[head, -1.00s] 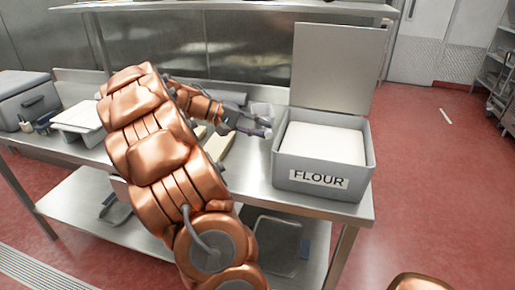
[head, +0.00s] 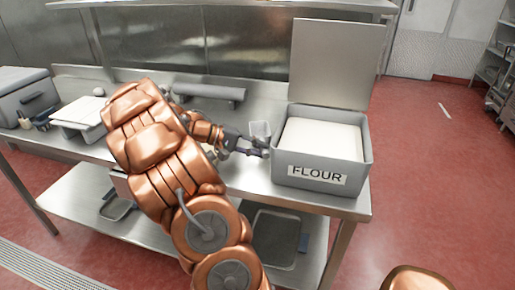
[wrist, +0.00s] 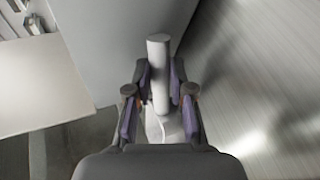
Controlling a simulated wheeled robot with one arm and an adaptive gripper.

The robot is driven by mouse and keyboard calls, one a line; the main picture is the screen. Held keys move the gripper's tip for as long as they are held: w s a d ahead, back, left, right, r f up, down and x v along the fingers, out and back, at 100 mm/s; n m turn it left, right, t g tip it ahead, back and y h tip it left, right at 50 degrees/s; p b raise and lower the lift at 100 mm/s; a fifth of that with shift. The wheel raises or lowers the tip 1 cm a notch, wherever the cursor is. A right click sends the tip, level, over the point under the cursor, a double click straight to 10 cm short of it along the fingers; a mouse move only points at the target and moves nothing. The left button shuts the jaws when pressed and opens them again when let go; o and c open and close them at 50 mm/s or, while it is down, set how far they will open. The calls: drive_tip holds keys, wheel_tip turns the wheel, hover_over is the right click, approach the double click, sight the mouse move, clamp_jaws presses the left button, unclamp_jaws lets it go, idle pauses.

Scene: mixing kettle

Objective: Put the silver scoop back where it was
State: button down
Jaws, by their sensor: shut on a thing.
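My gripper (wrist: 159,112) is shut on the grey cylindrical handle of the silver scoop (wrist: 158,70), which stands up between the fingers in the wrist view. In the head view the scoop (head: 260,130) shows as a small pale metal shape just left of the flour bin. My gripper (head: 262,147) is low over the steel table beside the bin's left wall. Most of the scoop's bowl is hidden by the gripper in the wrist view. I cannot tell whether the scoop touches the table.
The grey flour bin (head: 281,168) has its lid (head: 338,62) standing open and white flour inside. The steel table (head: 250,182) has bare space in front of my gripper. A grey roll-shaped thing (head: 210,91) lies behind my arm. A grey box (head: 25,95) stands far left.

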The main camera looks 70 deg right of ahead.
drive_tip(key=shift+f, duration=0.15)
drive_tip(key=c, duration=1)
unclamp_jaws()
drive_tip(key=shift+r, duration=0.2)
drive_tip(key=b+v, duration=0.1)
drive_tip(key=v, duration=0.9)
drive_tip(key=shift+w+a, duration=0.15)
drive_tip(key=shift+w, duration=0.25)
drive_tip(key=shift+w+a+r, duration=0.3)
drive_tip(key=shift+w+r, duration=0.05)
drive_tip(key=shift+w, duration=0.1)
drive_tip(key=shift+a, duration=0.1)
